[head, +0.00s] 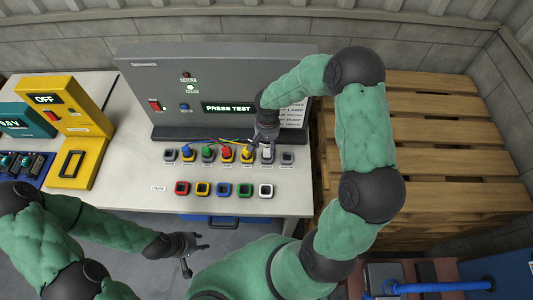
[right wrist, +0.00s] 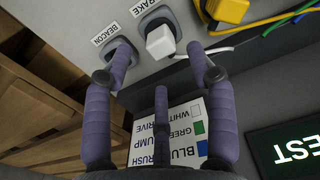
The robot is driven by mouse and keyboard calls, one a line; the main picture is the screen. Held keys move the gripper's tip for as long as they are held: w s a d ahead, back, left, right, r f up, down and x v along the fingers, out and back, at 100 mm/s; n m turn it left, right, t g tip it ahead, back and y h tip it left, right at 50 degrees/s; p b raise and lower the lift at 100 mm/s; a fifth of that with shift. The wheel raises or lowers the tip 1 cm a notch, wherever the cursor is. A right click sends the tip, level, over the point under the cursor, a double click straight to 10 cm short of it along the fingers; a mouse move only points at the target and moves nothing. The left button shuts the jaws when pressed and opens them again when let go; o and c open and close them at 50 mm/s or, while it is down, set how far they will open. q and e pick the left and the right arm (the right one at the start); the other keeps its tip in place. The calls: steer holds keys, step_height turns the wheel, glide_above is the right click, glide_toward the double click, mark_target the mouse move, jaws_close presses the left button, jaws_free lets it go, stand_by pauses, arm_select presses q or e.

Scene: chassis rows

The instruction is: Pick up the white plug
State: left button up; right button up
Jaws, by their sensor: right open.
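The white plug (right wrist: 160,42) sits in the socket labelled BRAKE in the right wrist view. In the head view the white plug (head: 267,153) is near the right end of the upper socket row, partly hidden by my right gripper. My right gripper (head: 263,143) is above and behind it, pointing down. In the right wrist view its purple fingers (right wrist: 159,62) are spread, with the plug showing beyond and between the tips. Nothing is held. My left gripper (head: 193,251) is in front of the table, with its fingers apart and empty.
A yellow plug (right wrist: 228,10) with cables stands beside the white one; the BEACON socket (right wrist: 118,50) on its other side is empty. A grey panel (head: 215,85) reading PRESS TEST rises behind. Coloured sockets (head: 223,189) line the table front. Wooden pallets (head: 440,130) stand right.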

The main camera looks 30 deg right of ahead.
mark_target(267, 150)
steer(key=shift+f, duration=0.45)
step_height(267, 150, down, 4)
steer(key=shift+f+b, duration=0.2)
steer(key=shift+b, duration=0.15)
jaws_close()
